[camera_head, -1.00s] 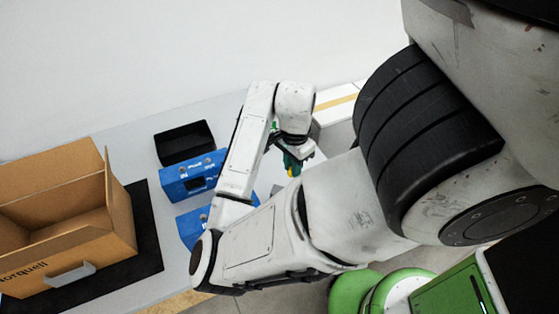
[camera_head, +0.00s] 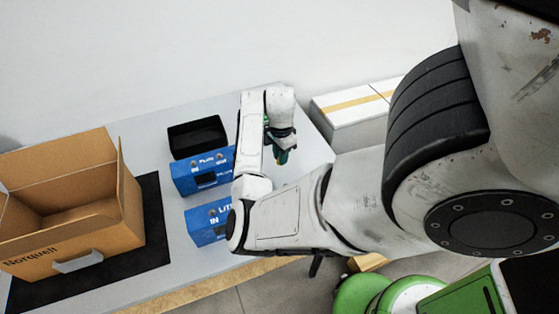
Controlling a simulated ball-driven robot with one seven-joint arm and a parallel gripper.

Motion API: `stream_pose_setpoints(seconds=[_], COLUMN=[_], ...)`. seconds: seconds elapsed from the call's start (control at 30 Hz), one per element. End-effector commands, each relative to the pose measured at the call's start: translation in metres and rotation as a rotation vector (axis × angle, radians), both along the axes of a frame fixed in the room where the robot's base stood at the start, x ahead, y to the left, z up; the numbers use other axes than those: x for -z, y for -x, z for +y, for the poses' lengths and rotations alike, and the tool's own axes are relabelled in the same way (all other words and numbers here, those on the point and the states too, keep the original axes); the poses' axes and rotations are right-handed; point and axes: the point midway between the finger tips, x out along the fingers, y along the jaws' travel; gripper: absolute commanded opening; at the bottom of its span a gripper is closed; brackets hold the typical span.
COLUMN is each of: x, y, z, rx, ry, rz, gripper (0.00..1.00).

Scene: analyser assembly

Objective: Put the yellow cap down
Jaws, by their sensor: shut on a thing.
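My gripper (camera_head: 281,157) hangs from my arm's wrist over the right part of the grey table (camera_head: 318,150), right of the blue boxes. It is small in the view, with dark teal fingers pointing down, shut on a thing. The yellow cap itself cannot be made out now; a small yellow spot showed at the fingertips a second ago. I cannot tell whether the fingertips touch the table.
Two blue boxes, one behind (camera_head: 187,183) and one in front (camera_head: 201,226), stand left of my arm. A black tray (camera_head: 197,151) is behind them. An open cardboard box (camera_head: 100,246) sits on a black mat (camera_head: 151,230) at left. White cartons (camera_head: 345,132) stand at back right.

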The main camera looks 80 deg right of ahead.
Motion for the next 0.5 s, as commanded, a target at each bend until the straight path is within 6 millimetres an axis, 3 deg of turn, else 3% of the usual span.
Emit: stream_pose_setpoints(seconds=[0.33,0.5], x=[0.033,0.039], y=[-0.004,-0.004], z=[-0.005,-0.005], rx=[-0.001,0.0], ry=[-0.002,0.001], rz=[0.001,0.0], gripper=[0.0,0.0])
